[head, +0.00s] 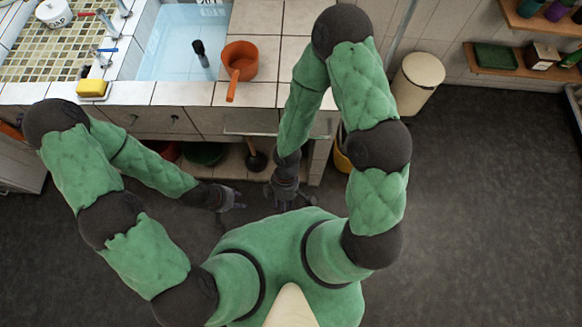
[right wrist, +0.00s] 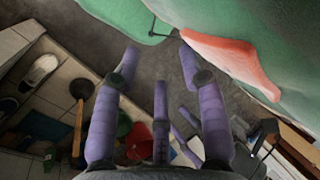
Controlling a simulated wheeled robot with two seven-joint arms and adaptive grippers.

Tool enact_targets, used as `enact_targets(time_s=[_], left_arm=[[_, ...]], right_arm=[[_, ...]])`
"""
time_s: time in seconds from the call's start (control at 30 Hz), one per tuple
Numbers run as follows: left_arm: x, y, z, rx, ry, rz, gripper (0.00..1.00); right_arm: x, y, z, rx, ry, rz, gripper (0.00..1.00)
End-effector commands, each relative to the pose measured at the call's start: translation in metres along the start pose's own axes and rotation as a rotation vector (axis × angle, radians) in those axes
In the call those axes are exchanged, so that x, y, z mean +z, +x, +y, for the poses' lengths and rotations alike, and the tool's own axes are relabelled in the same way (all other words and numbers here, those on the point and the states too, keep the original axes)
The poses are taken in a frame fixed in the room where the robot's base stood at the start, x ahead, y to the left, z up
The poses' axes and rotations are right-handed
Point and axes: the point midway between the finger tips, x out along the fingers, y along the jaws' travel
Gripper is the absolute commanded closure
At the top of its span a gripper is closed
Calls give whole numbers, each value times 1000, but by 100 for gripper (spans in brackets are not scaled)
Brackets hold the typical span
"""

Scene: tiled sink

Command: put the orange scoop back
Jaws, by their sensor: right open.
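The orange scoop (head: 240,62) sits on the tiled counter right of the water-filled sink, its handle (head: 232,90) pointing to the counter's front edge. My right gripper (head: 286,194) is low in front of the counter, well apart from the scoop. In the right wrist view its purple fingers (right wrist: 158,62) are spread, with nothing held between them. My left gripper (head: 236,201) is also low, left of the right one and apart from the scoop. Its fingers are too small to tell if they are open or shut. The scoop is not seen in the right wrist view.
The sink (head: 172,55) holds water and a dark-headed tool (head: 200,50). A yellow sponge (head: 93,88) lies on the left counter. A plunger (head: 256,160) and tubs stand beneath the counter. A cream bin (head: 418,80) stands right. The floor at right is clear.

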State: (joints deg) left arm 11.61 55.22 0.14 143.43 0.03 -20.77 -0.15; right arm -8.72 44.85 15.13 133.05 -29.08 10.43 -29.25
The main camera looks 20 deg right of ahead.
Motion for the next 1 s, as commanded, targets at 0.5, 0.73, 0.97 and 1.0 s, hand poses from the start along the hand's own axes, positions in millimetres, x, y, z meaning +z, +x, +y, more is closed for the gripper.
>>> enact_targets(time_s=[0.5, 0.73, 0.97, 1.0], left_arm=[[0, 0, 0, 0, 0, 0, 60], [0, 0, 0, 0, 0, 0, 60], [0, 0, 0, 0, 0, 0, 60], [0, 0, 0, 0, 0, 0, 60]], right_arm=[[27, 6, 91, 70, 1368, 456, 58], [26, 5, 92, 70, 1367, 457, 58], [26, 5, 92, 70, 1366, 456, 58], [26, 5, 92, 70, 1366, 456, 58]])
